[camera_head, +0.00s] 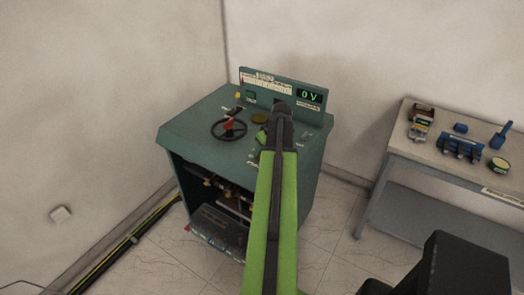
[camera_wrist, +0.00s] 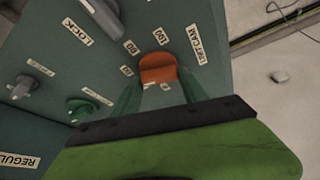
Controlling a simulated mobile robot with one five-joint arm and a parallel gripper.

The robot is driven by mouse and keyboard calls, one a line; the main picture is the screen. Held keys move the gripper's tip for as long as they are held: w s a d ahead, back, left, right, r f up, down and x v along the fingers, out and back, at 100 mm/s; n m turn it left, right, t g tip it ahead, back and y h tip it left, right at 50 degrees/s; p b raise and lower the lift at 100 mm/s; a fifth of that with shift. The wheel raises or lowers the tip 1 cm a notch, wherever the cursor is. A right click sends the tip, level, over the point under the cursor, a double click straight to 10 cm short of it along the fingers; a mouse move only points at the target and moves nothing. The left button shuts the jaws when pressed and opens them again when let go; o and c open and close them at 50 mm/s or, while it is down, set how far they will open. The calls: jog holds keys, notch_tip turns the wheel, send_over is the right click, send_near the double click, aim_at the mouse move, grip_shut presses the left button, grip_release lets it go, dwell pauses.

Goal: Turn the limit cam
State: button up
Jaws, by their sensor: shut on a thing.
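In the wrist view the orange limit cam (camera_wrist: 157,70) sits on the dark green panel, with a label ending in "CAM" beside it and number labels, such as 80 and 100, around it. My gripper (camera_wrist: 160,76) has one green finger on each side of the cam and is shut on it. The finger tips partly merge with the green panel, so the exact contact is hard to see. In the head view my green and black arm reaches over the right side of the teal console's top (camera_head: 195,120); it hides the cam and my finger tips.
In the wrist view a grey lever (camera_wrist: 102,14) near the LOCK label, a green knob (camera_wrist: 80,108) and a grey knob (camera_wrist: 20,88) stand left of the cam. The head view shows a handwheel (camera_head: 229,129), a display (camera_head: 309,95) reading 0 V, and a bench (camera_head: 425,160) on the right.

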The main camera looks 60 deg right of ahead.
jog(key=n, duration=0.1)
jog(key=n+y, duration=0.1)
jog(key=n, duration=0.2)
jog(key=shift+d+n+y, duration=0.25)
jog(key=shift+n+y, duration=0.05)
jog(key=shift+y, duration=0.1)
jog(key=shift+a+n+y, duration=0.1)
jog(key=shift+n+y, duration=0.6)
jog(key=shift+n, duration=1.1)
jog(key=shift+a, duration=0.1)
jog(key=o, duration=1.4)
jog(key=shift+r, duration=0.1)
